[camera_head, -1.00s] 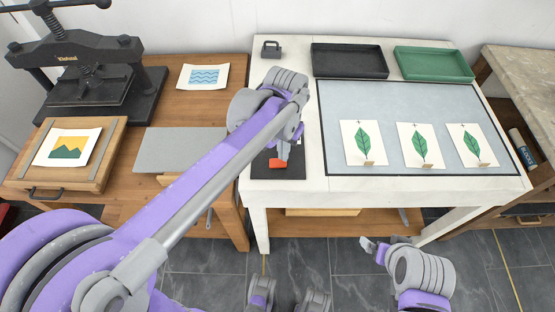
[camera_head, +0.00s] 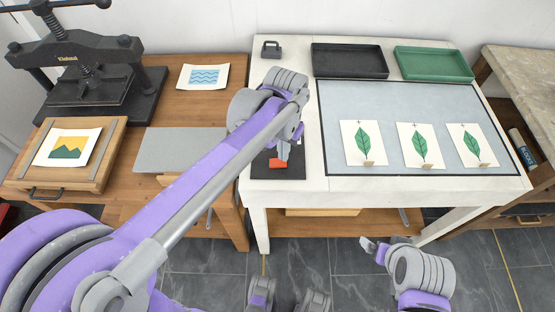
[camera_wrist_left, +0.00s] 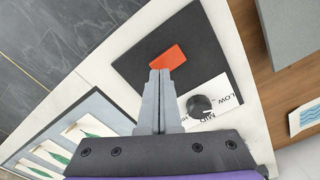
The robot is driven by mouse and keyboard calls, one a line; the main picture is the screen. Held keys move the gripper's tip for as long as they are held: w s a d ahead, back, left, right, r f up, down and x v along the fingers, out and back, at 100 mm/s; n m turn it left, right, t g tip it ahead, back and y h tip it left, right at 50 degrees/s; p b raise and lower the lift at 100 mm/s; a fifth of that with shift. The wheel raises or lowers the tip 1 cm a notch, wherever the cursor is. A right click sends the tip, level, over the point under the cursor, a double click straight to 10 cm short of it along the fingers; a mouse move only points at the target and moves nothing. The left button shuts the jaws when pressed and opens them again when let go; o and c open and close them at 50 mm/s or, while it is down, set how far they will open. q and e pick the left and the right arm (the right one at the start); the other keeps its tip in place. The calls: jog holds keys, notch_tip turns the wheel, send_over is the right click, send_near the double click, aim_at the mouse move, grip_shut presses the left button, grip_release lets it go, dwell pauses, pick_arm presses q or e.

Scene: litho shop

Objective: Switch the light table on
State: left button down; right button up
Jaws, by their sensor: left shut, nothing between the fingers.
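The light table (camera_head: 400,95) is a grey-blue panel with a dark border, set in a white bench; it shows no clear glow. On a black plate (camera_head: 290,171) at the bench's left front sits a red switch (camera_head: 276,163), which also shows in the left wrist view (camera_wrist_left: 168,57). My left gripper (camera_head: 283,156) is shut and empty, its fingertips (camera_wrist_left: 160,72) right at the near edge of the red switch. I cannot tell whether they touch it. The arm hides part of the plate in the head view. My right gripper (camera_head: 370,246) is low, in front of the bench.
A dark knob (camera_wrist_left: 200,106) on a white label reading LOW and MID sits beside the switch. Several leaf prints (camera_head: 364,143) lie on the panel. A black tray (camera_head: 349,61) and a green tray (camera_head: 433,64) stand behind. A press (camera_head: 85,75) stands left.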

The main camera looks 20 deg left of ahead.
pick_arm(q)
jog(key=shift+f+b, duration=0.6)
jog(key=shift+f, duration=0.35)
dwell(0.6)
jog(key=shift+r, duration=0.1)
jog(key=shift+r+p, duration=2.55)
jog(key=shift+r, duration=0.9)
jog(key=s+a+f+n+t, duration=0.1)
jog(key=s+a+f+t, duration=0.1)
jog(key=s, duration=0.5)
jog(key=s+a+f+n+t+p, duration=0.1)
jog(key=s+a+f+t, duration=0.1)
jog(key=s, duration=0.5)
jog(key=a+t, duration=0.1)
jog(key=a, duration=0.1)
jog(key=shift+a+n, duration=0.3)
jog(key=shift+n, duration=0.1)
jog(key=shift+r, duration=0.1)
